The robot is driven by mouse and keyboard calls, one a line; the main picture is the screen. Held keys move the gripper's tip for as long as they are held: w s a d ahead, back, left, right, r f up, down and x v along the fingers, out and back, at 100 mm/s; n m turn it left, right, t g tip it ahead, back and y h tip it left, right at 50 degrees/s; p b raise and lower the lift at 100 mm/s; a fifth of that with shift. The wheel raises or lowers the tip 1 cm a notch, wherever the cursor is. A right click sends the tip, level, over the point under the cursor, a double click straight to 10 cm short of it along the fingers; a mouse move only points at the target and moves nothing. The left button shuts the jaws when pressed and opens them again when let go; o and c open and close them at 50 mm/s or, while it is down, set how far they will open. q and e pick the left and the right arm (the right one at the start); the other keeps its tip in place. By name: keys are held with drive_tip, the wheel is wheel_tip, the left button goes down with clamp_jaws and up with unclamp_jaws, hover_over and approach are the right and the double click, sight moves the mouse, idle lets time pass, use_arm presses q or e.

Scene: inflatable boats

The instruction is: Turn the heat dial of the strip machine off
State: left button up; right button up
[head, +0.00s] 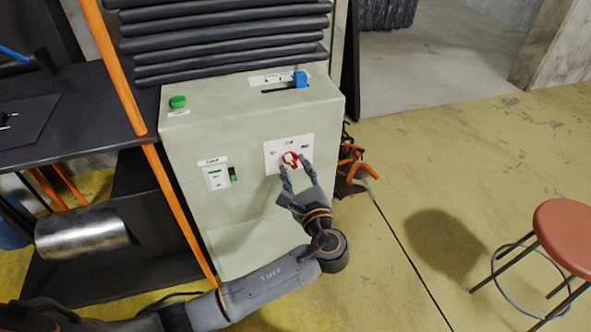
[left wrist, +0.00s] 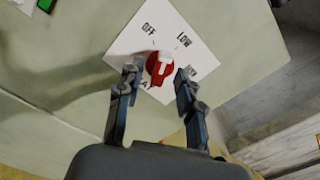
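The red heat dial (head: 291,160) sits on a white label plate on the front of the pale green strip machine (head: 255,235). My left gripper (head: 297,171) is at the dial, with its arm coming from the lower left. In the left wrist view the dial (left wrist: 160,66) lies between the two spread fingertips of the left gripper (left wrist: 157,80), with a gap visible on either side. The label plate (left wrist: 192,55) reads OFF and LOW above the dial; a lower label is partly hidden by the fingers. I cannot tell which label the dial points to. My right gripper is not in view.
The machine also has a green button (head: 178,102), a blue slider (head: 300,79) and a small switch panel (head: 215,177). A dark shelf (head: 75,115) with orange posts stands at the left.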

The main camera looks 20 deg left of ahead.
use_arm(q)
clamp_jaws()
drive_tip(key=shift+n, duration=3)
drive_tip(key=shift+n+b, duration=0.3)
drive_tip(key=shift+n, duration=0.1)
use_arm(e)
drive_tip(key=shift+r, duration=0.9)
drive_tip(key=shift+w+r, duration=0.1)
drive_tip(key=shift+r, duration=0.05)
